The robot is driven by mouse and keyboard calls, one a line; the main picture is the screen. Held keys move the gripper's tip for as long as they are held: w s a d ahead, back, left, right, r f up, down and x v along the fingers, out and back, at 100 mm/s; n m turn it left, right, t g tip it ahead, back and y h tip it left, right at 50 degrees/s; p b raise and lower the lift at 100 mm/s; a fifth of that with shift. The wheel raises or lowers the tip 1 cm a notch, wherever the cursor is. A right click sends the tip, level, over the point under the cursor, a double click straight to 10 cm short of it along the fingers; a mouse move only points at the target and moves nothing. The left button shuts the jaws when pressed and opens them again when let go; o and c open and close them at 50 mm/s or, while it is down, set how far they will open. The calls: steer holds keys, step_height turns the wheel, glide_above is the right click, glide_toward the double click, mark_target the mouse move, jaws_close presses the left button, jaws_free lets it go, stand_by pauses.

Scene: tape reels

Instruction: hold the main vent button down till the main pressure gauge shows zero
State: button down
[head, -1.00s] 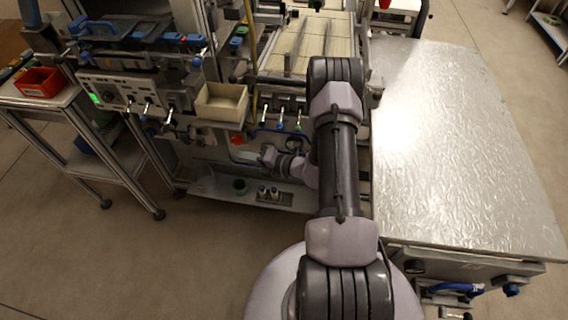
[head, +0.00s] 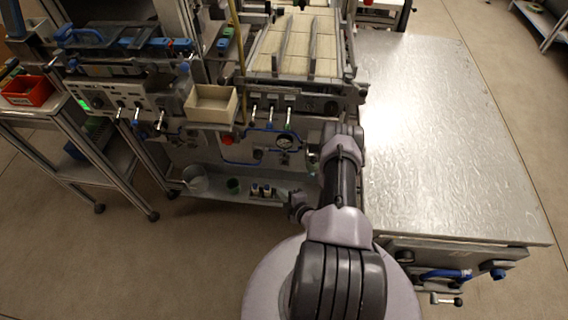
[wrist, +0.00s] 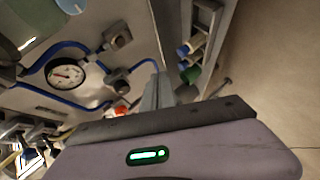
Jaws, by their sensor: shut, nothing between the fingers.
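A round white pressure gauge (head: 284,142) sits on the machine's front panel, with blue tubing beside it. It also shows in the wrist view (wrist: 66,74); its reading is too small to tell. A red knob (head: 227,138) is left of the gauge in the head view, and a red-orange knob (wrist: 120,112) shows near my fingers in the wrist view. Dark square fittings (wrist: 117,37) are on the blue tubing. I cannot tell which part is the main vent button. My gripper (wrist: 158,92) is shut and empty, and appears apart from the panel. In the head view it is low, before the panel.
A low shelf (head: 215,191) below the panel holds a grey bucket (head: 195,180), a green cup (head: 233,186) and small bottles. A beige bin (head: 211,104) juts out above. A metal-topped table (head: 440,130) stands close on the right. Floor at front left is clear.

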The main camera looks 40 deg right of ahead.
mark_target(284, 163)
steer(key=shift+d, duration=0.1)
steer(key=w+d+b, duration=0.3)
steer(key=w+d, duration=0.2)
steer(key=d, duration=0.1)
steer(key=shift+w+d+b, duration=0.3)
steer(key=shift+w+b, duration=0.1)
stand_by(1.8)
steer(key=shift+w+d+b, duration=0.25)
steer(key=shift+d+b, duration=0.05)
steer(key=shift+b, duration=0.1)
